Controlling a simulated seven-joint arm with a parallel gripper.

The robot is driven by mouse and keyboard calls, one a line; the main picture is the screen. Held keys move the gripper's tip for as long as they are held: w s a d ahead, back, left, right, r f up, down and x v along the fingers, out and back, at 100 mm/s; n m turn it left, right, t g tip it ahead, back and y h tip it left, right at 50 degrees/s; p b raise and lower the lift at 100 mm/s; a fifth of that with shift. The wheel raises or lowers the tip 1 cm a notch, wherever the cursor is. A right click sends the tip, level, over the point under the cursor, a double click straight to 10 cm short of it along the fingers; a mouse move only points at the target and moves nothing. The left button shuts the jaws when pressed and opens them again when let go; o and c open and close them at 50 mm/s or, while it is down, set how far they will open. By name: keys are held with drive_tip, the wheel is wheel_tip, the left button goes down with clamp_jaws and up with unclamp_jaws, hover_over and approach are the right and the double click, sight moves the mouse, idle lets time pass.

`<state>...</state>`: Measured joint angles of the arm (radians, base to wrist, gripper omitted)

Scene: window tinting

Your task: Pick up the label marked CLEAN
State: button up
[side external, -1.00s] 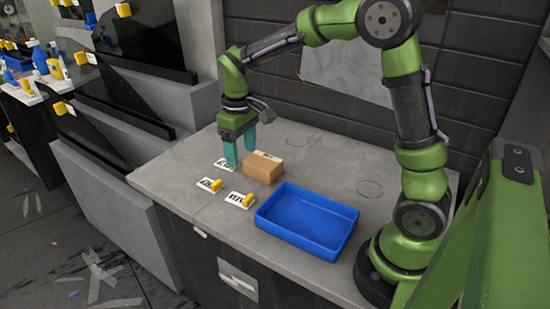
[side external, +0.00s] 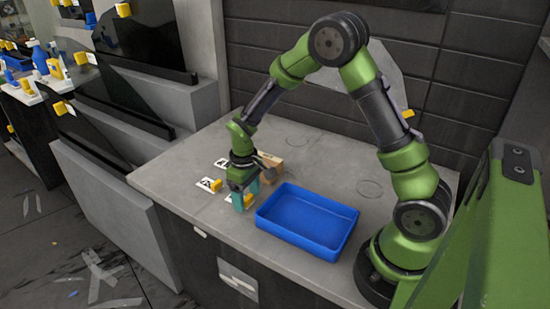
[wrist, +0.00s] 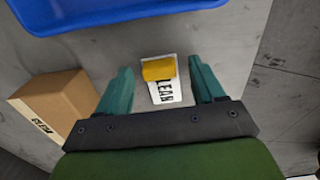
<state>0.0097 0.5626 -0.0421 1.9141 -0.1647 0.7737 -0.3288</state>
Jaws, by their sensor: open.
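The white label with a yellow tab shows in the wrist view (wrist: 166,92); "LEAN" is readable on it, and the tab covers the rest. It lies on the grey counter (side external: 165,182) between the two teal fingers of my gripper (wrist: 160,66). The fingers are open and apart from it on both sides. In the side view my gripper (side external: 246,197) is low over the counter, left of the blue tray, and partly hides this label (side external: 230,197). A second white label (side external: 205,184) with a yellow tab and a third white label (side external: 222,163) lie farther left and back.
The blue tray (side external: 306,243) stands right of my gripper and looks empty; its edge also shows in the wrist view (wrist: 112,18). A cardboard box (wrist: 50,105) stands close by, partly hidden behind my gripper in the side view (side external: 271,164). The counter's front-left area is clear.

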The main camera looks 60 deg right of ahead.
drive_tip(key=shift+f, duration=0.15)
drive_tip(key=c, duration=1.1)
